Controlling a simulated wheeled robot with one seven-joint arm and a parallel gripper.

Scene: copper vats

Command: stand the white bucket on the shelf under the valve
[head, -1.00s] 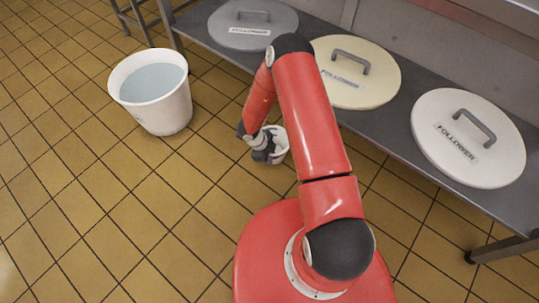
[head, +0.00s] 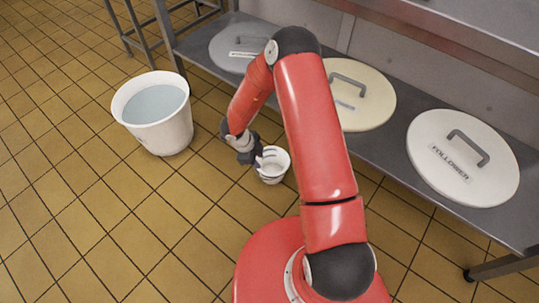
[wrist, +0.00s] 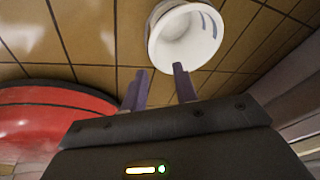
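A small white bucket (head: 271,165) with dark marks on its side stands on the tiled floor, left of my upper arm. In the wrist view the bucket (wrist: 186,38) shows its open, empty-looking mouth just beyond my fingertips. My gripper (head: 257,160) is at the bucket's left side in the head view. In the wrist view my gripper (wrist: 159,70) has its two fingers apart with nothing between them. The right fingertip overlaps the bucket's rim; I cannot tell whether it touches. The grey shelf (head: 388,150) runs along the right. No valve is visible.
A large white bucket (head: 146,134) of water stands on the floor at the left. Round lids, one grey (head: 226,52), one cream (head: 372,112) and one white (head: 440,190), lie on the shelf. A steel top (head: 470,40) overhangs it.

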